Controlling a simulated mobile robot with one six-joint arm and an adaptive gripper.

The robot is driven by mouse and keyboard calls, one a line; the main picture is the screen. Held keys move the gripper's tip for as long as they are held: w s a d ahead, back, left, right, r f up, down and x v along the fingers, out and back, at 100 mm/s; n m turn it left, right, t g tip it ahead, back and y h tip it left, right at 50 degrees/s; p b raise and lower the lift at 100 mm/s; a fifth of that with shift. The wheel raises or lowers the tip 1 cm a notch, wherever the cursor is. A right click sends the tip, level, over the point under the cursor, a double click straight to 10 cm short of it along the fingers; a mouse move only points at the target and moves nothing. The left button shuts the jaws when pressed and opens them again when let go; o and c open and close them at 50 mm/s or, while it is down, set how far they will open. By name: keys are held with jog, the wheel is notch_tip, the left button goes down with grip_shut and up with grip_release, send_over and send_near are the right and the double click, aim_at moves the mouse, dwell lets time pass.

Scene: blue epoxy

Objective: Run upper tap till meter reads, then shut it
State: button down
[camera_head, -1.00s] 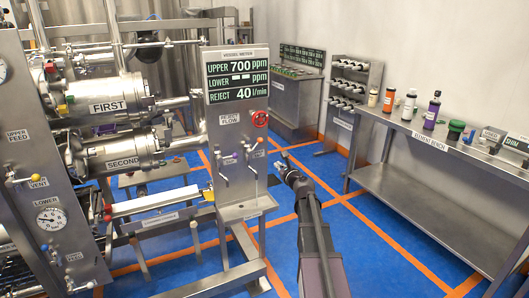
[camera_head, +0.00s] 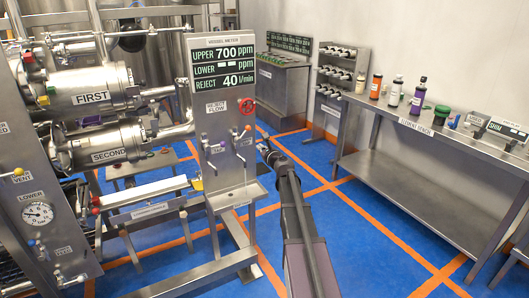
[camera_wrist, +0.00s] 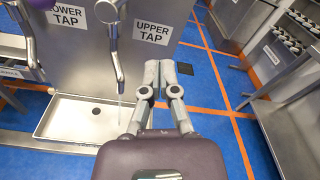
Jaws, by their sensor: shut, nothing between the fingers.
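The meter panel (camera_head: 229,64) reads upper 700 ppm, lower dashes, reject 40 l/min. Below it, the upper tap (camera_head: 240,150) is on the right and the lower tap (camera_head: 211,158) on the left. In the wrist view, the upper tap's spout (camera_wrist: 115,50) hangs over the steel drip tray (camera_wrist: 72,118), beside the UPPER TAP label (camera_wrist: 152,33). A thin pale stream seems to fall from its tip. My gripper (camera_wrist: 167,68) is shut and empty, just right of the spout and apart from it. In the head view my gripper (camera_head: 264,148) is right of the panel.
A red handwheel (camera_head: 247,106) is above the upper tap. A steel bench (camera_head: 430,135) with bottles stands along the right wall. Vessels and pipework (camera_head: 92,85) fill the left. Blue floor with orange lines is open between panel and bench.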

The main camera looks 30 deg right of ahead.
aim_at(243, 134)
jog(key=w+a+r+p, duration=0.1)
jog(key=w+r+p, duration=0.2)
jog(key=w, duration=0.2)
jog(key=shift+w+r, duration=0.2)
jog(key=shift+w, duration=0.15)
jog(key=shift+a, duration=0.15)
dwell(0.4)
